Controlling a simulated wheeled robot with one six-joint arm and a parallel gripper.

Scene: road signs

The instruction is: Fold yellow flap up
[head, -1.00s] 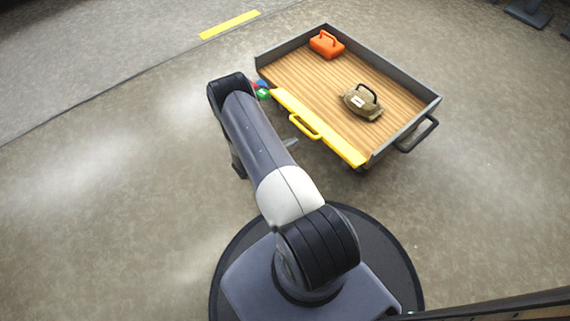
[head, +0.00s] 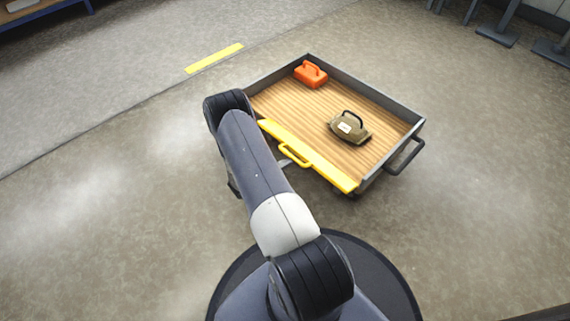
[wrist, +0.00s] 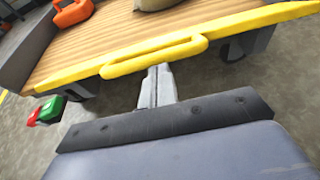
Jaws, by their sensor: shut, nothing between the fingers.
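The yellow flap (head: 325,172) runs along the near edge of a wood-decked cart (head: 290,105). It looks folded outward, about level with the deck; its exact angle is hard to tell. Its yellow loop handle (head: 294,156) sticks out toward me, and it also shows in the wrist view (wrist: 155,58). My gripper (wrist: 158,70) is shut and empty, its fingertips just below the handle's outer bar in the picture. I cannot tell whether they touch it. In the head view my arm hides most of the gripper.
An orange case (head: 311,74) and a tan bag (head: 349,128) sit on the deck. Grey walls close the cart's other sides, with a black handle (head: 407,158) at right. Red and green objects (wrist: 50,110) show by the cart's left end.

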